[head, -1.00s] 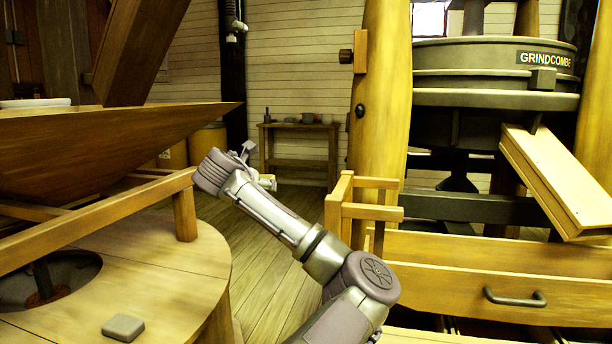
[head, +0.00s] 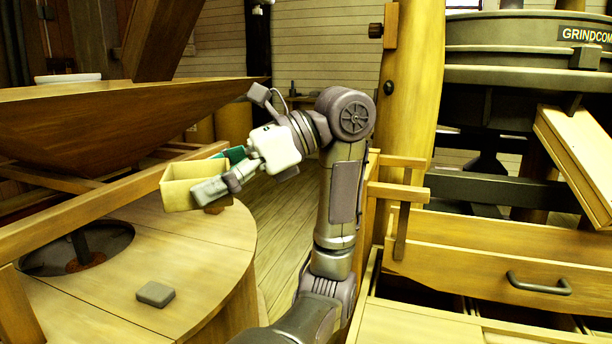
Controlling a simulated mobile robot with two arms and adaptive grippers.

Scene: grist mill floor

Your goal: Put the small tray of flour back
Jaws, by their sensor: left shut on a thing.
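The small tray (head: 178,192) is a pale yellow, box-like thing with upright walls, left of centre in the head view. My left gripper (head: 217,173) is shut on its right end and holds it in the air above the round wooden millstone casing. One grey finger lies across the tray's near side and hides part of it. A green patch shows by the far finger; I cannot tell what it belongs to. The flour inside cannot be made out. My right gripper is not in view.
A wooden hopper (head: 120,118) with a white dish (head: 67,78) on it hangs over the round casing (head: 200,232). A grey block (head: 155,294) lies on the casing. A wooden drawer (head: 480,262), post (head: 412,105) and tilted chute (head: 580,165) stand at right.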

